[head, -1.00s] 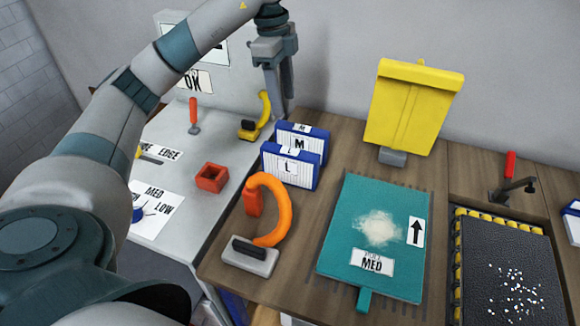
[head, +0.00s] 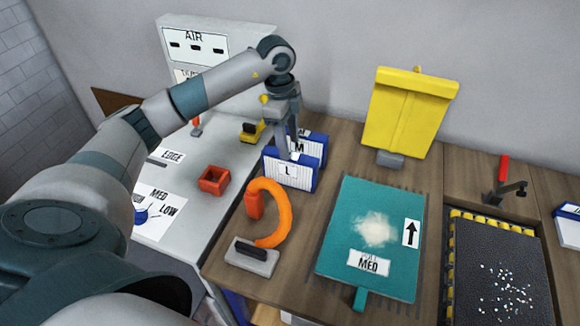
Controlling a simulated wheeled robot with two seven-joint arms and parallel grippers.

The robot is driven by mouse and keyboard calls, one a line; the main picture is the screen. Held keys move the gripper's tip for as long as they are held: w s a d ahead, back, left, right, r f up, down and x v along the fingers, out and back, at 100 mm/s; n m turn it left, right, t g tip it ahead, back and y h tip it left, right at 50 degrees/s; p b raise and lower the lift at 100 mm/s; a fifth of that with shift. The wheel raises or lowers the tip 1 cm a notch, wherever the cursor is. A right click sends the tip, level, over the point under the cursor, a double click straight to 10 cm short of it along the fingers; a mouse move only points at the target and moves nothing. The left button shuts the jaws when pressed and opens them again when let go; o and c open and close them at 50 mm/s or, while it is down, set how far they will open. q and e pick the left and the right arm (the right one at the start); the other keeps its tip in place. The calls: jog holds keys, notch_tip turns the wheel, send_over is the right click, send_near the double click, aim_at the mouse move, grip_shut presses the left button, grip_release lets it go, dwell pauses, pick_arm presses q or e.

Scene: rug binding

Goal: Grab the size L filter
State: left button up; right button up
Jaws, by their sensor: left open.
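The size L filter (head: 289,176) is a blue-framed, white pleated panel with an "L" label. It stands upright on the wooden table, left of the teal board. The size M filter (head: 313,149) stands just behind it, with an "M" label. My left gripper (head: 289,150) points down over the L filter's top edge, its fingers open. The fingers overlap the filters' tops in the picture; I cannot tell whether they touch or straddle the L filter. My right gripper is not in view.
An orange curved-handle tool (head: 269,220) stands in front of the filters. A teal board (head: 338,246) labelled "MED" lies to the right. A yellow panel (head: 408,112) stands behind. A red open box (head: 214,180) sits on the grey bench (head: 190,222) at left.

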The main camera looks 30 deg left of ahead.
aim_at(290, 170)
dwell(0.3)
pick_arm(q)
jog(key=shift+s+d+f+p, duration=0.1)
jog(key=shift+s+f+p, duration=0.05)
jog(key=shift+f+p, duration=0.65)
notch_tip(290, 170, down, 3)
jog(key=shift+d+r+p, duration=0.1)
jog(key=shift+d+p, duration=0.05)
jog(key=shift+p, duration=0.65)
jog(key=shift+f, duration=0.45)
grip_shut()
